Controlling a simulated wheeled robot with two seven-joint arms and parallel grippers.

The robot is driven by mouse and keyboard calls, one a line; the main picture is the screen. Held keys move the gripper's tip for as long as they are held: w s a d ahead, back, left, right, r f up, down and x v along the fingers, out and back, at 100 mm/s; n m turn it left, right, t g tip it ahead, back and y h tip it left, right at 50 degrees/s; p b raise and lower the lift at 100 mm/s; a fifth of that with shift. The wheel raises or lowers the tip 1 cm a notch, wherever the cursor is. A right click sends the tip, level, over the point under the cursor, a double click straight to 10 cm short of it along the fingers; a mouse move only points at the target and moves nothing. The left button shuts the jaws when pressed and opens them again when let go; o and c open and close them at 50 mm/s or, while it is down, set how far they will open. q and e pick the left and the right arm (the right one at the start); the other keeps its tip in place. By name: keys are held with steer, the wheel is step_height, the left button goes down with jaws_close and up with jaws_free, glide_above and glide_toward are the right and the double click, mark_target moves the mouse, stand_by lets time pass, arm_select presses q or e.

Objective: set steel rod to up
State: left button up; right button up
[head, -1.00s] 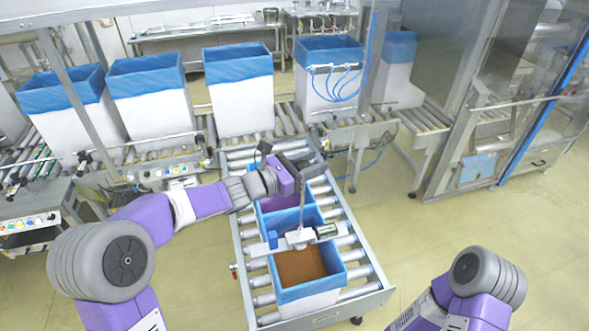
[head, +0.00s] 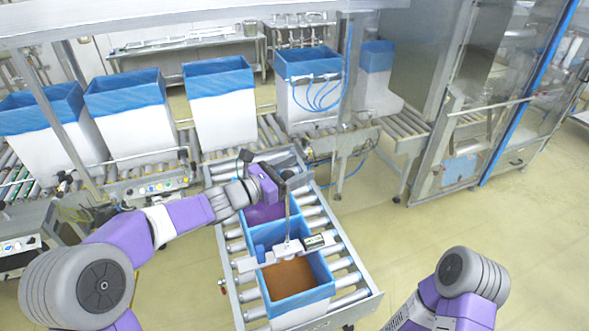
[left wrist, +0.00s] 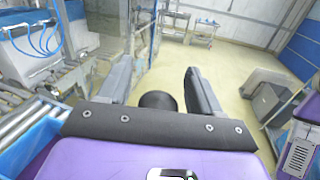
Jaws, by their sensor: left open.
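The steel rod (head: 289,217) stands roughly upright on a pale crossbar (head: 260,263) laid across the front blue-lined box (head: 330,283). My left gripper (head: 295,181) is at the rod's upper end, its jaws pointing right. In the left wrist view my left gripper (left wrist: 160,85) is open, with a dark round knob (left wrist: 158,102) between its fingers, near the palm. The fingers stand apart from the knob on both sides. The rod below the knob is hidden in that view. My right gripper is not in view.
The front box holds brown contents and sits on a roller conveyor (head: 348,263). Another blue-lined box is behind it, under my left arm. Several white boxes with blue liners (head: 220,105) line the conveyor behind. The floor (head: 450,215) at right is clear.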

arm_select(q)
steer(key=v, duration=0.7)
steer(key=shift+s+a+b, duration=0.2)
steer(key=shift+a+b, duration=0.05)
steer(key=shift+b, duration=0.2)
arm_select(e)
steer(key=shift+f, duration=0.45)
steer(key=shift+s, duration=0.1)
